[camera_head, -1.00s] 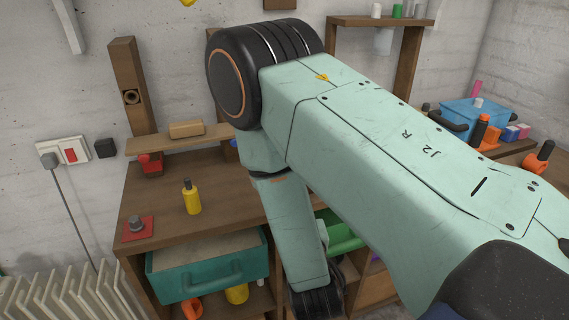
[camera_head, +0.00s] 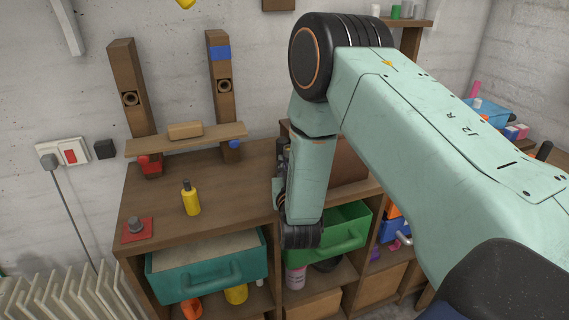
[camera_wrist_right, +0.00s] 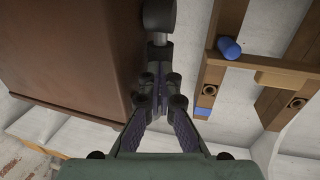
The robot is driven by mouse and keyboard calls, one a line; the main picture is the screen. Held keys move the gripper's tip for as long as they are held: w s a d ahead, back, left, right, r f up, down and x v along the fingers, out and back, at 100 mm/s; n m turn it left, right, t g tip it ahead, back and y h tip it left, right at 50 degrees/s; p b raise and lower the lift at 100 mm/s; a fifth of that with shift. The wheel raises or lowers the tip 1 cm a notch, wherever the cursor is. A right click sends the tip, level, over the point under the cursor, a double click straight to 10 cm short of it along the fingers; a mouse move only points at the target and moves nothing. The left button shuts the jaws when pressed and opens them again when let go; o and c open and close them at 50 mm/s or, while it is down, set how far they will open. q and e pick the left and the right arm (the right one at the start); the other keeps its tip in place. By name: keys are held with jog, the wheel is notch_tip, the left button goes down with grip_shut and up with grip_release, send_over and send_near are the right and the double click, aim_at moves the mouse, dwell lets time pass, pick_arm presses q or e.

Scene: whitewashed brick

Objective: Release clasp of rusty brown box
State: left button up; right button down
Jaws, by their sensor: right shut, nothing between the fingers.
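The rusty brown box (camera_head: 348,165) stands on the bench top, mostly hidden behind my right arm in the head view. In the right wrist view the box (camera_wrist_right: 65,50) fills the upper left, with one side edge close to the fingers. My right gripper (camera_wrist_right: 160,88) is shut and empty beside that side of the box. A dark rounded knob on a grey stem (camera_wrist_right: 158,18) shows just beyond the fingertips, by the box edge. I cannot tell whether it is the clasp or whether the fingers touch it. My left gripper is out of view.
A wooden shelf with red and blue knobs (camera_head: 185,138) stands left of the box. A yellow bottle (camera_head: 191,198) and a red-based button (camera_head: 136,228) sit on the bench. Teal (camera_head: 205,270) and green (camera_head: 335,235) drawers protrude below.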

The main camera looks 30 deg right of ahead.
jog(key=g+p, duration=0.1)
jog(key=p, duration=0.1)
jog(key=g+p, duration=0.1)
jog(key=p, duration=0.2)
jog(key=shift+w+r+n+g+y, duration=0.3)
jog(key=shift+w+r+y, duration=0.05)
jog(key=shift+w+y, duration=0.05)
jog(key=shift+a, duration=0.1)
dwell(0.5)
jog(key=shift+f, duration=0.1)
